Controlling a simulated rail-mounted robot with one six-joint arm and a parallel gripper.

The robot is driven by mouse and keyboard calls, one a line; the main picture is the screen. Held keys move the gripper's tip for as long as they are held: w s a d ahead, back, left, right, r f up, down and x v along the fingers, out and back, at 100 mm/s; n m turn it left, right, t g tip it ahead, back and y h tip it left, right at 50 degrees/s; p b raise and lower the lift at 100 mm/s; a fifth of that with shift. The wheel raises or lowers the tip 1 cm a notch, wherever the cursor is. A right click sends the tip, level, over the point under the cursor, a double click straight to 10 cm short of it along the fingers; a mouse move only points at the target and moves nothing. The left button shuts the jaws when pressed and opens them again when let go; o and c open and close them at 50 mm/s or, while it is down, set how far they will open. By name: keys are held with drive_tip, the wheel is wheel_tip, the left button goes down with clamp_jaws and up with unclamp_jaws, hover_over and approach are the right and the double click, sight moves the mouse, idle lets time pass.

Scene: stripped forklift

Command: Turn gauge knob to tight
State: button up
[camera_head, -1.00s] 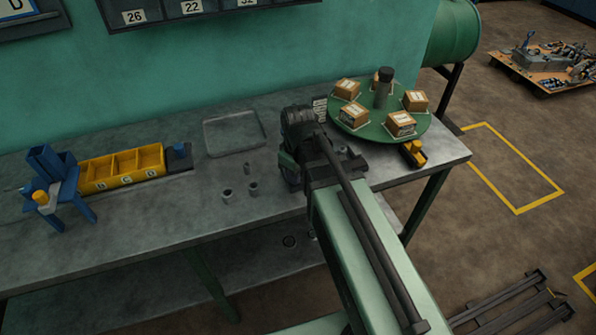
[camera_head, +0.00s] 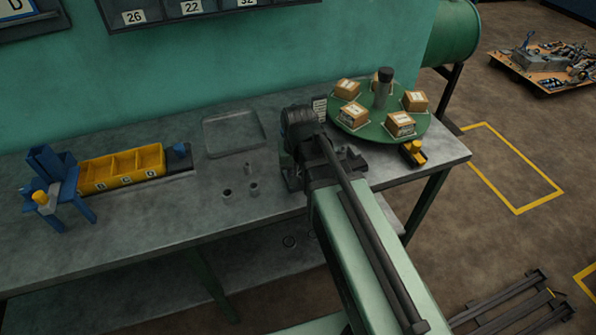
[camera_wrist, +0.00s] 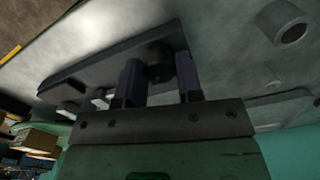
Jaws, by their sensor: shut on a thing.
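The gauge knob (camera_wrist: 159,63) is a dark, round piece on a long grey plate (camera_wrist: 90,82) in the wrist view. My gripper (camera_wrist: 160,78) has one finger on each side of the knob and is shut on it. The fingers and the gripper body hide part of the knob and plate. No tight mark or pointer is readable. In the head view my wrist stands over the bench, left of the green turntable, and hides the knob and fingertips.
A yellow bin (camera_head: 122,168), a blue stand (camera_head: 55,183), a shallow tray (camera_head: 235,133) and small metal cylinders (camera_head: 227,194) lie left on the bench (camera_head: 150,225). A yellow-black block (camera_head: 413,154) sits near its right edge.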

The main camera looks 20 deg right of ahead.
sight(299, 174)
drive_tip(key=m, duration=0.4)
drive_tip(key=shift+m, duration=2.3)
drive_tip(key=o, duration=0.9)
drive_tip(key=shift+r, duration=0.1)
wheel_tip(299, 174, up, 11)
drive_tip(key=p, duration=1.1)
